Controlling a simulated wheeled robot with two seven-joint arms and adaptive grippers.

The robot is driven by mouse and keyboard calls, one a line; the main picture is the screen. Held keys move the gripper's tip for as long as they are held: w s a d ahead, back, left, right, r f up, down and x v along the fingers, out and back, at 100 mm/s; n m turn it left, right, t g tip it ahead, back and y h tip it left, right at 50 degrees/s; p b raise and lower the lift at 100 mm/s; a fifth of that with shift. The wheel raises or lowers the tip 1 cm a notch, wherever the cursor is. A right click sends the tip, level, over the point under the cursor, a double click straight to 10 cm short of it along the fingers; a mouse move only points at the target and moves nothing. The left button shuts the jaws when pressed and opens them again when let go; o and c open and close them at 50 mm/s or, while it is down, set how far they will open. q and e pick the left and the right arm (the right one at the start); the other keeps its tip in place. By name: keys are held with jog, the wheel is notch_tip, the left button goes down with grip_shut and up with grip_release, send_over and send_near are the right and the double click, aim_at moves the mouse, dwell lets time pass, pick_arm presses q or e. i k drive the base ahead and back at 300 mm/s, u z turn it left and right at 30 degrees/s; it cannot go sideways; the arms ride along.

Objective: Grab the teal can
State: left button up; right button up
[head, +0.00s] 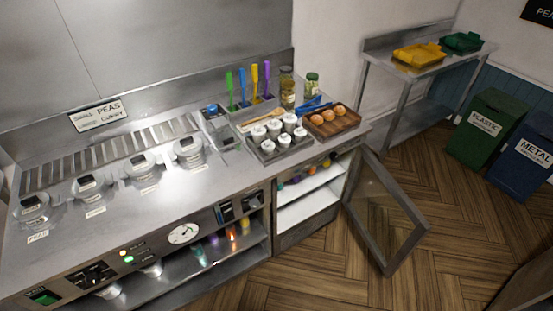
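A small teal item (200,256) stands on the open shelf under the counter, left of several other coloured items. It looks like the teal can, but it is too small and blurred to be sure of its shape. The counter's front edge is above it. Neither of my grippers shows in the head view.
Purple, orange and yellow items (245,226) stand right of the teal one. The steel counter (120,215) has a control panel with a dial (184,233) on its front. A glass cabinet door (386,215) hangs open over the floor at right. The wooden floor (330,270) is otherwise clear.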

aim_at(195, 247)
jog(key=u, duration=1.05)
jog(key=k, duration=0.95)
jog(key=z, duration=1.05)
jog(key=i, duration=0.5)
jog(key=z, duration=0.05)
